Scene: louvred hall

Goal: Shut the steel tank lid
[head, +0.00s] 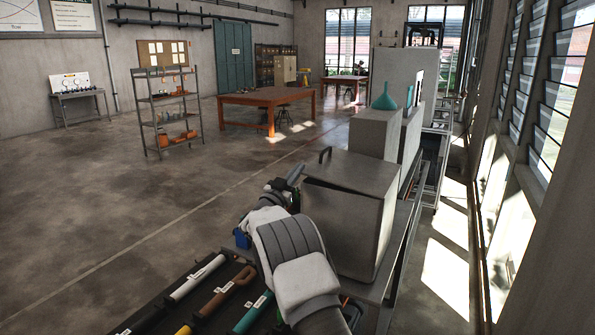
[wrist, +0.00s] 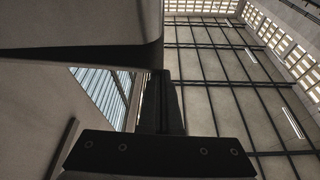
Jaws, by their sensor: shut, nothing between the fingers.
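The steel tank (head: 345,232) is a grey box on a bench just right of my arm in the head view. Its lid (head: 355,172) lies over the top, with a dark handle (head: 325,155) at its left edge. A thin dark gap shows under the lid's near edge, so it looks slightly raised. My gripper (head: 296,174) is at the tank's left side, close to the lid's edge; contact cannot be told. In the wrist view my gripper (wrist: 162,82) is shut and empty, pointing up, with a grey panel, probably the lid (wrist: 75,25), beside it.
Behind the tank stand more grey boxes (head: 375,135), one bearing a teal funnel (head: 384,97). A rack near my base holds pipes, including a white one (head: 197,278). A shelf (head: 165,110) and a wooden table (head: 265,98) stand farther off. The floor at left is clear.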

